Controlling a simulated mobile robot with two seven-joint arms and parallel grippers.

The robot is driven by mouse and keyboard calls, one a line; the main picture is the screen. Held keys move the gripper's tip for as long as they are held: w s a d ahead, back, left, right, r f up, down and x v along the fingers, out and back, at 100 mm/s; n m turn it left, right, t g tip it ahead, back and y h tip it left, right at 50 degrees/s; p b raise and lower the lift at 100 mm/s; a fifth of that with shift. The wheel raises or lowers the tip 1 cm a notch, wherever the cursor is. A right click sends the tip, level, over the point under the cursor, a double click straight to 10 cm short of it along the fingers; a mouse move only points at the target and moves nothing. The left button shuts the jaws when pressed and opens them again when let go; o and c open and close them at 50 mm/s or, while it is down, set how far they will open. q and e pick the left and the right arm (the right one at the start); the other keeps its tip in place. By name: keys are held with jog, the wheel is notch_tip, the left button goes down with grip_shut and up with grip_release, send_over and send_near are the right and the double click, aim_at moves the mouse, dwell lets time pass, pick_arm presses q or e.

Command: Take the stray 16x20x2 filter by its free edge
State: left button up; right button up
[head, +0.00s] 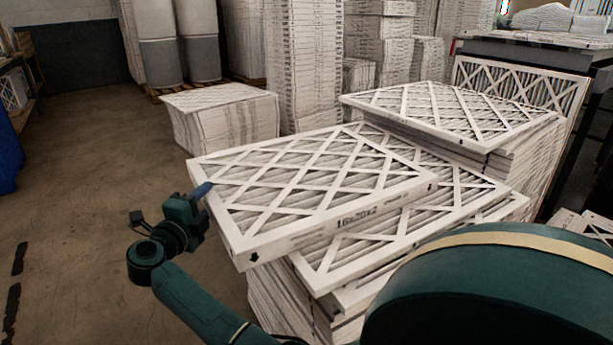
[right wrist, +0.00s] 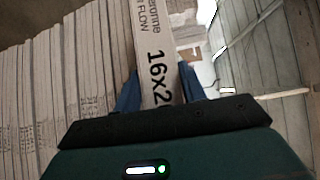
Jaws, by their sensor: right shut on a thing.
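The 16x20x2 filter (head: 310,185) is a flat, white-framed pleated panel with a lattice face. It lies on top of the near stack, askew, with its left side jutting past the stack; its size is printed on the front edge. My right gripper (head: 203,190) is at its left edge, with a blue finger against the frame. In the right wrist view, the blue fingers (right wrist: 160,85) are shut on the filter's edge (right wrist: 152,50), with part of the print between them. The far finger is hidden in the head view. My left gripper is not in view.
The near stack (head: 275,295) lies directly under the filter. Another stack (head: 535,150) with a filter on top (head: 455,110) stands close behind it to the right. A lower stack (head: 228,125) is behind at left. Open floor (head: 85,180) lies at left.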

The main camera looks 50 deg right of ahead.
jog(key=c, duration=0.5)
jog(key=shift+o, duration=0.2)
jog(key=shift+r, duration=0.15)
